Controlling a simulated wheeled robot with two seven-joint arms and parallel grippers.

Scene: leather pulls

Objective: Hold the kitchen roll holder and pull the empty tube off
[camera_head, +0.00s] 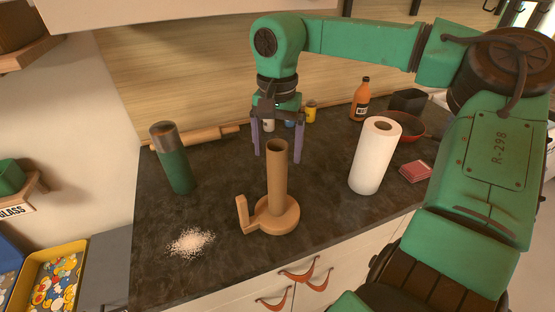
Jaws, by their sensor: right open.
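The kitchen roll holder (283,222) is a light wooden round base with a short upright peg at its left side. It stands on the dark counter near the front edge. The empty brown cardboard tube (277,178) stands upright on the holder, its open top showing. My right gripper (277,150) points down above and around the tube's top, apparently a little behind it. Its two purple fingers are spread, one on each side of the tube in the picture, and it holds nothing. I cannot tell how far the fingers are from the tube. My left gripper is not in view.
A white paper roll (370,160) stands to the right, near a red bowl (411,130) and a small red packet (415,172). An orange bottle (360,100) stands behind.

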